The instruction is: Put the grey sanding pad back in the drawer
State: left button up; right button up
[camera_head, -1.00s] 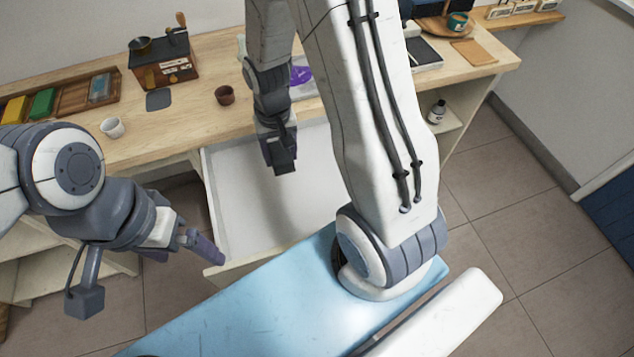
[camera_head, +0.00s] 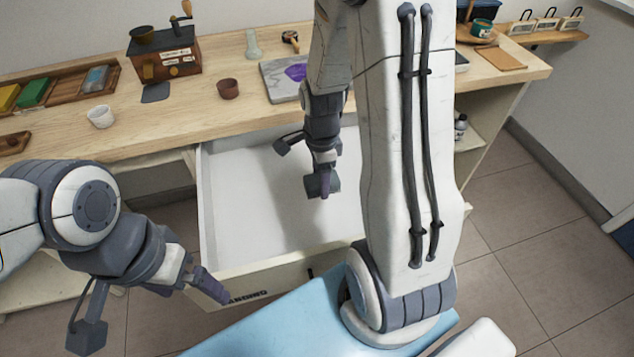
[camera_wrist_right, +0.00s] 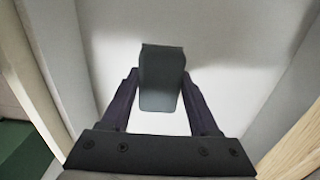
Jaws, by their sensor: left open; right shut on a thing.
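The grey sanding pad (camera_wrist_right: 162,78) is a small dark grey block gripped between the two fingers of my right gripper (camera_wrist_right: 160,92) in the right wrist view. In the head view my right gripper (camera_head: 322,188) points down over the open drawer (camera_head: 240,205), whose white interior looks empty where visible. The pad is above the drawer floor; the exact height cannot be told. My left gripper (camera_head: 205,288) is open and empty at the left end of the drawer front, with a finger near its edge. My right arm hides the drawer's right side.
The wooden worktop (camera_head: 200,112) behind the drawer holds a coffee grinder (camera_head: 165,55), a flat grey piece (camera_head: 155,92), a white cup (camera_head: 101,116), a brown cup (camera_head: 228,89) and a grey board (camera_head: 280,80). Open floor (camera_head: 560,230) lies at right.

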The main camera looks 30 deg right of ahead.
jog(key=w+d+f, duration=0.1)
jog(key=w, duration=0.1)
jog(key=w+d+f, duration=0.2)
jog(key=w+f, duration=0.1)
jog(key=shift+w+d, duration=0.1)
jog(key=shift+w, duration=0.2)
jog(key=shift+f, duration=1.95)
jog(key=shift+f, duration=0.15)
jog(key=o, duration=1.3)
notch_tip(320, 180, up, 12)
jog(key=shift+r+p, duration=0.2)
jog(key=shift+p, duration=0.15)
jog(key=shift+f, duration=0.15)
